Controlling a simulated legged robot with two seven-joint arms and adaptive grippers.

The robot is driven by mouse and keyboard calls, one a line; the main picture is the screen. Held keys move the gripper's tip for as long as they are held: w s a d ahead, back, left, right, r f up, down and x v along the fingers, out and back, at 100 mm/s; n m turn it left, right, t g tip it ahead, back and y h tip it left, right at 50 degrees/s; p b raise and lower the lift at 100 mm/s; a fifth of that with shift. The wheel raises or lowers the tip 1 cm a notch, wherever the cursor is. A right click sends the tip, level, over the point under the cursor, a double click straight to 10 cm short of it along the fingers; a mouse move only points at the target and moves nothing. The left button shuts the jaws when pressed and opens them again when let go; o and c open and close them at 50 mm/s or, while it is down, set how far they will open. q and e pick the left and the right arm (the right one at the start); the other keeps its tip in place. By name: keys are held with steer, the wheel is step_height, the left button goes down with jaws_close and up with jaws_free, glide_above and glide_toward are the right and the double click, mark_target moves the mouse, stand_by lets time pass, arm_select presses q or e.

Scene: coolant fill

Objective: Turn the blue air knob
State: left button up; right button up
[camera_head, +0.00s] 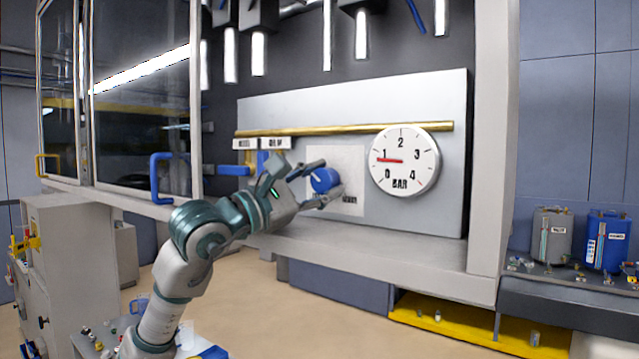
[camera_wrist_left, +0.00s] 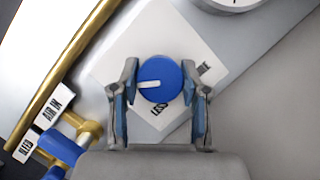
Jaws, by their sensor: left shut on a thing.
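The blue air knob (camera_head: 324,180) sits on a pale label plate (camera_head: 349,165) on the grey panel. In the left wrist view the knob (camera_wrist_left: 160,80) is round, with a white pointer mark toward its left side. My left gripper (camera_head: 322,184) reaches the knob from the left, with one finger above it and one below. In the left wrist view the left gripper (camera_wrist_left: 160,95) has its fingers on both sides of the knob, closed on it. The plate's lettering is partly hidden by the knob and fingers. My right gripper is not in view.
A round BAR gauge (camera_head: 404,161) right of the knob has its red needle near 1. A brass pipe (camera_head: 340,129) runs above, with blue-handled valves (camera_head: 235,170) at left. A blue door handle (camera_head: 157,178) is farther left. Grey and blue canisters (camera_head: 607,240) stand at far right.

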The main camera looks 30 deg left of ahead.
arm_select(q)
steer(key=shift+a+r, duration=0.1)
stand_by(0.3)
steer(key=o, duration=0.9)
steer(key=shift+o, duration=1.2)
steer(key=shift+w, duration=0.1)
steer(key=v, duration=1.2)
steer(key=shift+w, duration=0.15)
